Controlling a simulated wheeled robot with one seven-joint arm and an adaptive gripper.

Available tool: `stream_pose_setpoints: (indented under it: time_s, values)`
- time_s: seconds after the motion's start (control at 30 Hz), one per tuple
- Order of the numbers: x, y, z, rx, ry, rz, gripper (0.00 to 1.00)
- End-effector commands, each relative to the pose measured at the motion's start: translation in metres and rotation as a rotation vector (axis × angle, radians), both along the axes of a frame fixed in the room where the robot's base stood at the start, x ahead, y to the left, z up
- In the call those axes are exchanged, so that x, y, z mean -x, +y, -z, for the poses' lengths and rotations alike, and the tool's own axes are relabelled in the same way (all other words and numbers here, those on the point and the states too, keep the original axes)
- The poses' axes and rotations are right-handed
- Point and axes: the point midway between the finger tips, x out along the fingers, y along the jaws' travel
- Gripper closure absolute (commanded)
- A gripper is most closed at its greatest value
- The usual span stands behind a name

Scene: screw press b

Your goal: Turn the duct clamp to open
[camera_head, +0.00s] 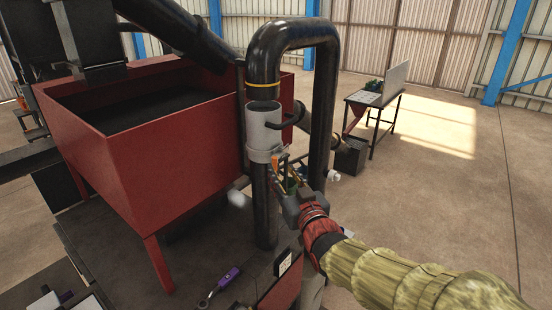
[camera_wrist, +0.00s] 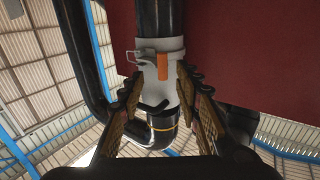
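The duct clamp (camera_head: 261,155) is a pale band around the lower end of a grey sleeve (camera_head: 262,127) on the upright black duct. In the wrist view the clamp (camera_wrist: 150,54) shows an orange lever (camera_wrist: 162,66) lying along the sleeve and a wire loop at its left. My gripper (camera_head: 285,177) is close in front of the clamp in the head view. In the wrist view my gripper (camera_wrist: 160,90) has its fingers spread, one on each side of the sleeve, with the lever between them. Nothing is visibly gripped; whether a fingertip touches the sleeve I cannot tell.
A red hopper (camera_head: 165,150) stands close to the left of the duct. A bent black pipe (camera_head: 325,115) runs down just right of the sleeve. A purple-handled tool (camera_head: 228,276) lies below. A table (camera_head: 374,100) stands farther back; open floor lies right.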

Motion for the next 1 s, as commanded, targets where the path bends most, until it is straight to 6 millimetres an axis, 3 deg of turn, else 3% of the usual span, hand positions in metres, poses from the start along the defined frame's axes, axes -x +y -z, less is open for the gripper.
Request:
stream_pose_setpoints:
  time_s: [0.4,0.83,1.0]
  values:
    - [-0.05,0.017,-0.001,0.0,0.001,0.0,0.67]
    - [-0.058,0.019,-0.001,0.0,0.0,0.001,0.67]
    - [-0.058,0.019,0.0,0.0,0.0,0.001,0.75]
